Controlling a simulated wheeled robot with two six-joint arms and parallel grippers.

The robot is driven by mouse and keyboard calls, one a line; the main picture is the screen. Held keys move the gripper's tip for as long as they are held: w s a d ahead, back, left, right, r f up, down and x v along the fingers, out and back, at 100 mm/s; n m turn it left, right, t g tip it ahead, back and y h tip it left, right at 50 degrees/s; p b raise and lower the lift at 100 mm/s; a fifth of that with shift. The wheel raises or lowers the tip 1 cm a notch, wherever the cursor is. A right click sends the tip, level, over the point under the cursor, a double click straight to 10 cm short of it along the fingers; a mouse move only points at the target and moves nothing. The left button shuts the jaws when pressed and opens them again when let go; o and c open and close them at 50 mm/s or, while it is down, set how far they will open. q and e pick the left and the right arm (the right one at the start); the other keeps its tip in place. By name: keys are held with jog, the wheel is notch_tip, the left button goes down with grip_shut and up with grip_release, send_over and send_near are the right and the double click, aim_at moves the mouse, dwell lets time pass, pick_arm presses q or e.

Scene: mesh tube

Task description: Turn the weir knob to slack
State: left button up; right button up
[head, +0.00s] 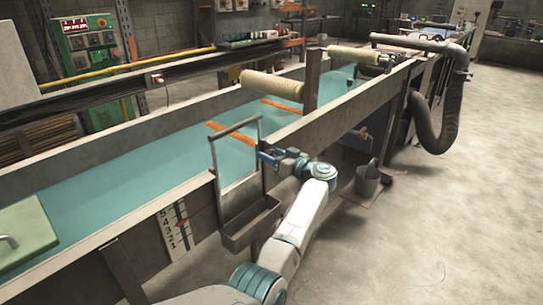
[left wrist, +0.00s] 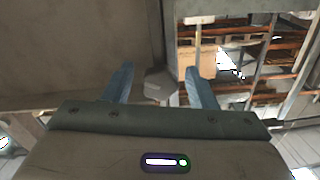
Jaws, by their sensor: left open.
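The weir frame (head: 212,160) is a dark metal frame set in the side of the water-filled flume, with a tray (head: 248,226) hanging below it on the outside. My left gripper (head: 262,155) is beside the frame's right upright, its blue fingers pointing left. In the left wrist view my left gripper (left wrist: 162,88) is open, with its fingers apart. A grey faceted knob (left wrist: 158,86) shows between the fingers, with gaps on both sides; I cannot tell how deep it sits between them. The knob is not distinct in the head view. My right gripper is out of view.
The flume wall (head: 345,105) runs along my left side, with a paper scale (head: 174,232) near the weir. A grey bucket (head: 367,180) stands on the floor beyond my arm. A thick hose (head: 447,115) hangs farther off. The floor at right is clear.

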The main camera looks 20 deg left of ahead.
pick_arm(q)
jog(key=c, duration=1)
jog(key=n, duration=0.3)
jog(key=shift+n, duration=2.1)
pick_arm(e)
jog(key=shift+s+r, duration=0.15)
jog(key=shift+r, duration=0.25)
